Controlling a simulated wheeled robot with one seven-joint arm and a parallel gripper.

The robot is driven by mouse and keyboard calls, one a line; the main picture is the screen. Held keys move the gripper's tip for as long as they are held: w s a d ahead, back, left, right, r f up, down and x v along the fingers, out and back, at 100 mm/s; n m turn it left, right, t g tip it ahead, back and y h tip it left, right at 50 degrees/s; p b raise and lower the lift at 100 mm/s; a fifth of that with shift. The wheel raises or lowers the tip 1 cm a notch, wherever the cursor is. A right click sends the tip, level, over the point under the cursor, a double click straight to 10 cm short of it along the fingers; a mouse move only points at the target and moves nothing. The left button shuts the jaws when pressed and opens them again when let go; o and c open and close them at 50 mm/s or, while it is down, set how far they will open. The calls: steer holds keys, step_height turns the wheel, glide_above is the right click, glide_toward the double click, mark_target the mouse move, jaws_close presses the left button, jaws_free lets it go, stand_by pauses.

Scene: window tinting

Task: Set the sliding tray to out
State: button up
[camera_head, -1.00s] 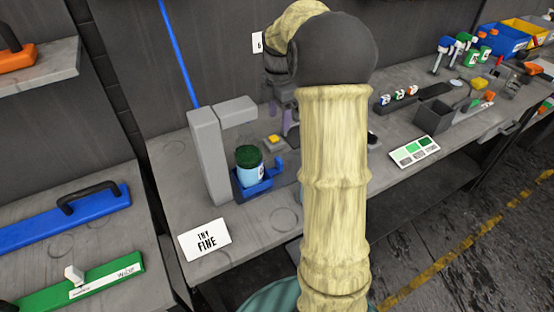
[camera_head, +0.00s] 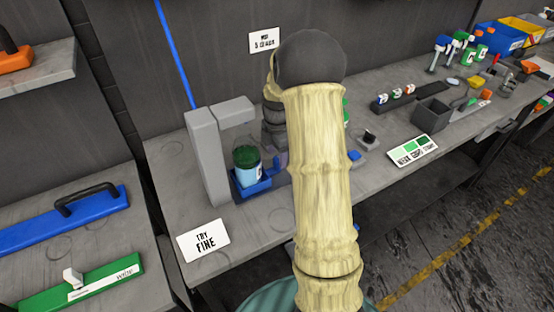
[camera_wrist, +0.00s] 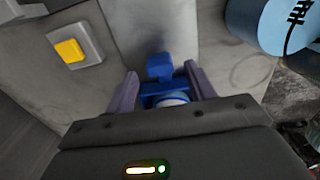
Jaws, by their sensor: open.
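The blue sliding tray (camera_head: 251,191) sits at the foot of a grey stand (camera_head: 207,155). It holds a light blue cup (camera_head: 248,172) with a dark green top. My gripper (camera_head: 279,158) is low at the tray's right side, partly hidden behind my arm. In the wrist view my gripper (camera_wrist: 161,82) is open, with one finger on each side of the tray's blue upright tab (camera_wrist: 159,66). A gap shows beside the tab, so I see no grip on it. The tray's handle end is mostly hidden in the head view.
A yellow button (camera_wrist: 70,50) on a grey plate lies near the gripper. A light blue cylinder (camera_wrist: 270,22) is at the wrist view's upper right. A grey open box (camera_head: 432,115) is farther right.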

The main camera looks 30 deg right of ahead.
mark_target(277, 159)
steer(key=shift+f, duration=1.5)
jaws_close()
